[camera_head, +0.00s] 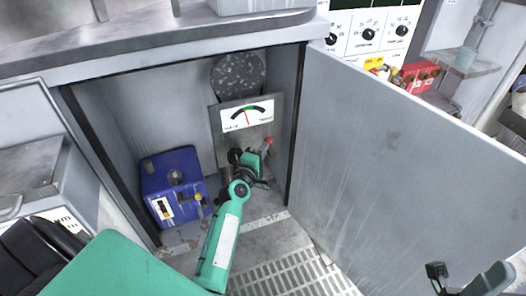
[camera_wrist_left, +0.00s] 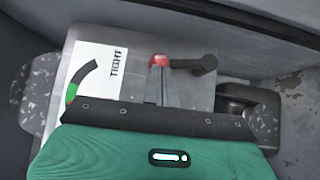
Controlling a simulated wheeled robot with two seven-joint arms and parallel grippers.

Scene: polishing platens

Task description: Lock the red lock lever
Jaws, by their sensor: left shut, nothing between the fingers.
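The lock lever shows as a red tip (camera_head: 268,141) on the gauge panel inside the open cabinet. In the left wrist view the red end (camera_wrist_left: 159,60) sits beside a dark cylindrical bar (camera_wrist_left: 196,65). My left gripper (camera_head: 263,150) reaches into the cabinet, shut and empty. Its fingertips (camera_wrist_left: 159,72) are right at the red end and seem to overlap it; whether they touch cannot be told. The white dial (camera_head: 247,115) above has a red needle near the middle. Parts of my right gripper (camera_head: 465,284) show at the bottom right edge; its opening is unclear.
A blue box (camera_head: 173,187) stands on the cabinet floor to the left. A round speckled disc (camera_head: 238,76) is behind the dial. The grey cabinet door (camera_head: 410,165) stands open on the right. A grated floor (camera_head: 295,277) lies in front.

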